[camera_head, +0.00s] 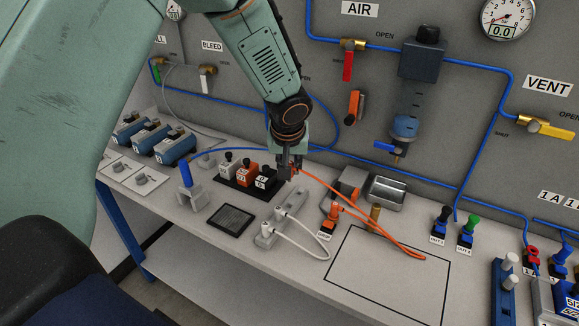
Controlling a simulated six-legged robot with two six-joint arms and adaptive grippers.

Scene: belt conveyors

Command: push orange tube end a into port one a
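An orange tube (374,222) curves over the workbench from my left gripper to a loose-looking end near the black outlined rectangle. My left gripper (291,171) comes down from the top and appears shut on the tube's upper-left end, above the bench behind the white power strip. The fingertips are small and dark, and the held end is mostly hidden by them. I cannot tell which opening is port one a. My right gripper is not in view.
A white power strip (281,218) with a white cable lies in front of the gripper. Switches stand on a black base (249,178). The outlined rectangle (385,285) is mostly clear.

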